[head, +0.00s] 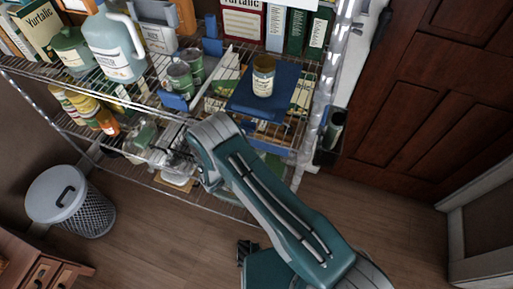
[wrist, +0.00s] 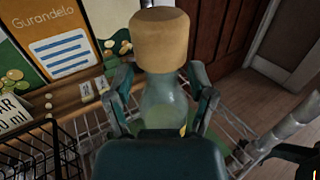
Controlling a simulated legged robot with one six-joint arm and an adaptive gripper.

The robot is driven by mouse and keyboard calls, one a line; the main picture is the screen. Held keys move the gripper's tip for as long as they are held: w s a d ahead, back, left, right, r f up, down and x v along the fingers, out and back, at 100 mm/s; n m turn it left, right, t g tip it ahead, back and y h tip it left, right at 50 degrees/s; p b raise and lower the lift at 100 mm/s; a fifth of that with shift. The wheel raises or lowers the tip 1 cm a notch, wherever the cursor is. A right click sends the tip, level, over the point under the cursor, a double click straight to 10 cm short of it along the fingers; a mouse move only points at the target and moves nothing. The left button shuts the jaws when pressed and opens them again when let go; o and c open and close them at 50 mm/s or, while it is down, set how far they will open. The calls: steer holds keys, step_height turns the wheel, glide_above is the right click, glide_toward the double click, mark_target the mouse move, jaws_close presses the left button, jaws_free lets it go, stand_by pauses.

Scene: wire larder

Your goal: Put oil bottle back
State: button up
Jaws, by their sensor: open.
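The bottle (wrist: 163,105), with pale greenish glass and a large tan cap (wrist: 161,42), stands between the fingers of my gripper (wrist: 160,80) in the wrist view. I take it to be the oil bottle. The fingers are open, one on each side of the bottle's body below the cap. I cannot tell whether either finger touches it. The bottle's lower part is hidden behind my gripper. In the head view my arm reaches to the lower part of the wire rack (head: 225,207), and I cannot make out the bottle there.
Cartons, a pale jug (head: 115,48), cans (head: 181,78) and a jar (head: 263,77) crowd the upper shelf. A mesh bin (head: 85,212) stands left. A Gurandelo box (wrist: 55,42) is near the bottle. Floor at right is clear.

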steer(key=v, duration=1.1)
steer(key=shift+s+a, duration=0.2)
steer(key=shift+s, duration=0.05)
steer(key=shift+s, duration=0.1)
